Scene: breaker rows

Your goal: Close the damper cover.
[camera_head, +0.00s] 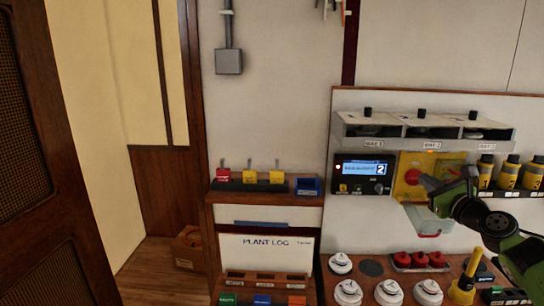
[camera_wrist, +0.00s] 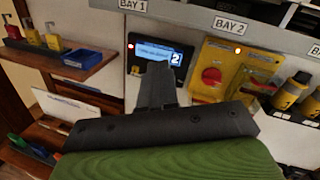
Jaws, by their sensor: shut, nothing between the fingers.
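A yellow panel (camera_head: 408,163) with a red round knob (camera_head: 412,177) is on the wall, right of a display unit. It also shows in the wrist view, with the knob (camera_wrist: 212,75) at its left. A pale see-through flap (camera_head: 428,222) with a reddish strip hangs open below the panel; it looks like the damper cover. My gripper (camera_wrist: 157,75) is shut and empty, in front of the display unit in that view. I cannot tell whether it touches anything.
The display unit (camera_head: 362,173) is left of the panel. A bay shelf (camera_head: 425,131) juts out above. Yellow-and-black canisters (camera_head: 510,172) stand at the right. White and red round parts (camera_head: 388,292) sit on the counter below. A blue bin (camera_head: 307,186) is at the left.

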